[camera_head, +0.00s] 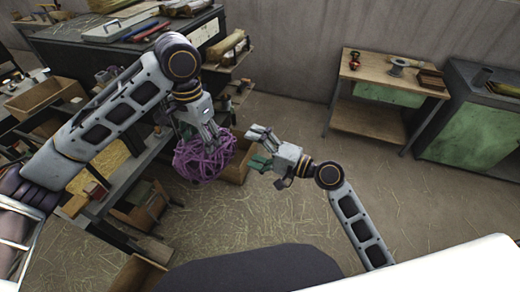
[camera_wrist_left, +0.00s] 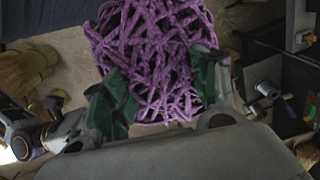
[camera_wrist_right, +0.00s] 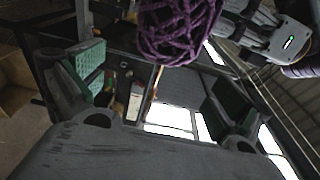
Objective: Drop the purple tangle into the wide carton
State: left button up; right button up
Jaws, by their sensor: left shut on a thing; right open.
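The purple tangle (camera_head: 202,158) is a loose ball of strands, held in the air left of the middle in the head view. My left gripper (camera_head: 207,138) is shut on its top. In the left wrist view the tangle (camera_wrist_left: 152,45) sits between the green finger pads. My right gripper (camera_head: 257,148) is open and empty, just right of the tangle. In the right wrist view the tangle (camera_wrist_right: 178,32) hangs beyond the open fingers. An open brown carton (camera_head: 240,168) stands low behind the tangle and is partly hidden; I cannot tell whether it is the wide one.
Another open box (camera_head: 33,97) sits on the bench at the left. A cluttered dark workbench (camera_head: 105,50) stands at the back left. A wooden table (camera_head: 385,72) and a green cabinet (camera_head: 470,125) stand at the right. The straw-strewn floor (camera_head: 300,215) between is clear.

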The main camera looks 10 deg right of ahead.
aim_at(229, 139)
jog(key=shift+x, duration=3.95)
jog(key=c, duration=0.7)
pick_arm(q)
jog(key=o, duration=1.1)
pick_arm(e)
jog(key=shift+c, duration=0.9)
pick_arm(q)
jog(key=o, duration=0.4)
pick_arm(e)
jog(key=shift+s, duration=0.1)
jog(key=c, duration=0.5)
jog(key=shift+c, duration=1.1)
pick_arm(q)
jog(key=shift+r, duration=0.15)
jog(key=shift+r, duration=5.85)
